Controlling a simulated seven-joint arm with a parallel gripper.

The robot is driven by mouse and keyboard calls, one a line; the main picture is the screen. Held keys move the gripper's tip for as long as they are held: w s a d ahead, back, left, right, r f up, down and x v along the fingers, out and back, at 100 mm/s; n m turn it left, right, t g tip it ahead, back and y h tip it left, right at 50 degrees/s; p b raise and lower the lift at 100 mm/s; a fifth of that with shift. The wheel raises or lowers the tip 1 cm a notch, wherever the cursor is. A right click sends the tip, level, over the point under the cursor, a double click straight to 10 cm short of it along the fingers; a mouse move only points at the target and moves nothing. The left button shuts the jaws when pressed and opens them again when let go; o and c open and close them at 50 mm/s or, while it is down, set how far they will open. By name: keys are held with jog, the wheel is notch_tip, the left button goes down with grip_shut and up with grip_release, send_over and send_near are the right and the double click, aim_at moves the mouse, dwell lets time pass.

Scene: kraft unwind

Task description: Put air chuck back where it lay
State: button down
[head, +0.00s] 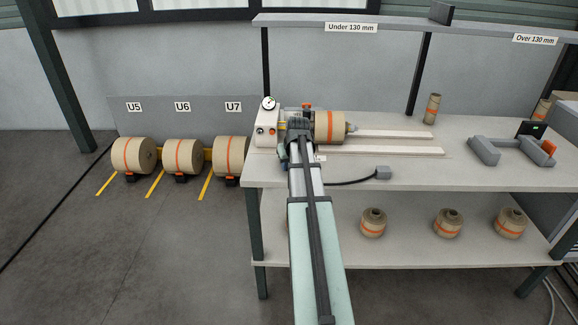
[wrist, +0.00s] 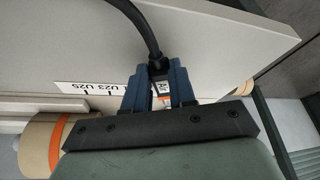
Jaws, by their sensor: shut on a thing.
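My gripper (wrist: 158,82) has dark blue fingers, shut on the air chuck (wrist: 159,88). The chuck shows as a dark body with a pale label and an orange part between the fingers. A black hose (wrist: 146,32) runs from it to the top of the wrist view. The black hose shows there too (head: 350,182), running right to a grey block (head: 383,172). I cannot tell whether the chuck touches the bench.
A kraft roll (head: 330,127) sits on the shaft of a white machine (head: 266,137) just beyond my gripper; its edge shows in the wrist view (wrist: 40,140). Pale rails (head: 395,151) run right. A grey cradle (head: 485,150) stands further right. The bench front between is mostly clear.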

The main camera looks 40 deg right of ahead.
jog(key=shift+f, duration=0.35)
jog(key=shift+f, duration=0.1)
jog(key=c, duration=0.9)
grip_release()
jog(key=shift+c, duration=0.2)
jog(key=v, duration=1.2)
